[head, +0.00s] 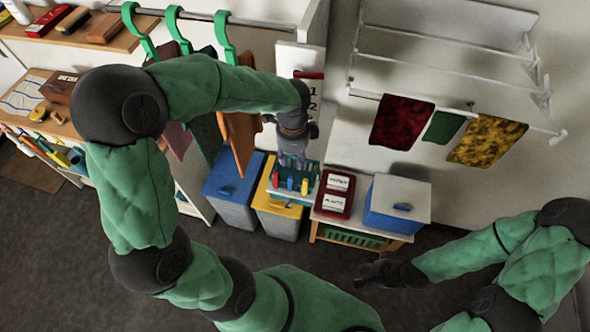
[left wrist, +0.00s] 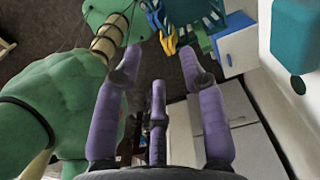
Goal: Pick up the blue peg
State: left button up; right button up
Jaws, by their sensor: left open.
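The blue peg (head: 290,184) stands among coloured pegs at a teal rack (head: 311,172) on the low bench in the head view. A red peg is to its left and a yellow peg to its right. My left gripper (head: 292,160) is just above and behind the pegs, fingers pointing down. In the left wrist view its purple fingers (left wrist: 160,68) are spread and empty, with blue and yellow shapes beyond them near the top edge; I cannot tell there which is the blue peg. My right gripper (head: 376,271) is dark, low over the floor, its finger opening unclear.
A blue bin (head: 230,190) and a yellow bin (head: 277,212) stand left of the bench. A dark red box (head: 333,194) and a blue box with a white lid (head: 398,202) sit to the right of the pegs. Cloths hang from green hangers (head: 224,38) beside my left arm.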

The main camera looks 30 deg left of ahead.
pick_arm(q)
send_over(291, 177)
jog(key=f, duration=0.4)
jog(key=shift+d+f, duration=0.2)
jog(key=shift+w+f, duration=0.2)
jog(key=shift+f, duration=0.35)
jog(key=f, duration=0.4)
jog(key=shift+s+a, duration=0.15)
jog(key=shift+a, duration=0.2)
jog(key=shift+f, duration=0.55)
grip_shut()
